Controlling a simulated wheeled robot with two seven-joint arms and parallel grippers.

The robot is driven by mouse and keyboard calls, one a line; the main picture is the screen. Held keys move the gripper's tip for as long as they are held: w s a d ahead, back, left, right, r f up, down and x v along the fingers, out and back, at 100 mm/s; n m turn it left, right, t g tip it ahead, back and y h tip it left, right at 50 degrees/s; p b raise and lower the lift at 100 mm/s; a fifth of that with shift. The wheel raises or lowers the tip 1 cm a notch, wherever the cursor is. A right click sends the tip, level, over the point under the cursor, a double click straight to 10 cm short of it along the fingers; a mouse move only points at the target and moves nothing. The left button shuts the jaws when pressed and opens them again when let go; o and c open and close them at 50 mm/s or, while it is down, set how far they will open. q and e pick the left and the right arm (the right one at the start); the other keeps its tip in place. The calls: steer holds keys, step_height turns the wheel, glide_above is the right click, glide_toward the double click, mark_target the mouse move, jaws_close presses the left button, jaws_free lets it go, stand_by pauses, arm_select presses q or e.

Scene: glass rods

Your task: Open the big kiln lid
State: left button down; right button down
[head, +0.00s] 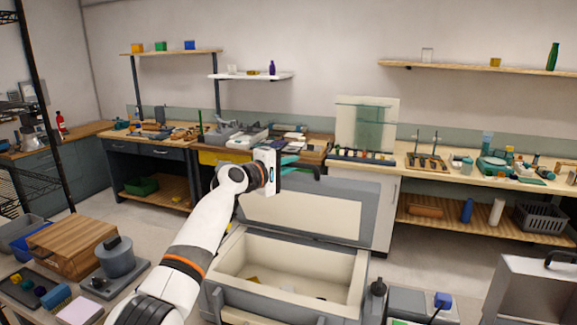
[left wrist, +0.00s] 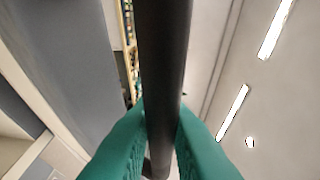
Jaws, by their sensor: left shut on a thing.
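The big kiln (head: 235,300) is a grey box with a cream lining, in the lower middle of the head view. Its lid (head: 345,190) stands raised at the back, its cream inner face toward me, so the chamber is open to view. My left gripper (head: 297,160) is at the lid's top edge, shut on the dark lid handle (head: 317,172). In the left wrist view, the handle (left wrist: 165,60) runs between the teal fingers (left wrist: 162,135), with the grey lid (left wrist: 70,50) at the left. My right gripper is not in view.
Small pieces lie on the kiln chamber floor (head: 290,288). A bench (head: 375,165) with glassware runs behind the lid. A grey case (head: 530,295) with a black handle is at the lower right. A table with a wooden box (head: 72,245) and a grey pot (head: 116,260) is at the left.

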arm_select(q)
steer(key=shift+f, duration=0.1)
steer(key=c, duration=1.4)
jaws_free()
steer(key=f+b+v, duration=0.1)
steer(key=b+v, duration=0.2)
steer(key=v, duration=0.9)
steer(key=shift+r, duration=0.45)
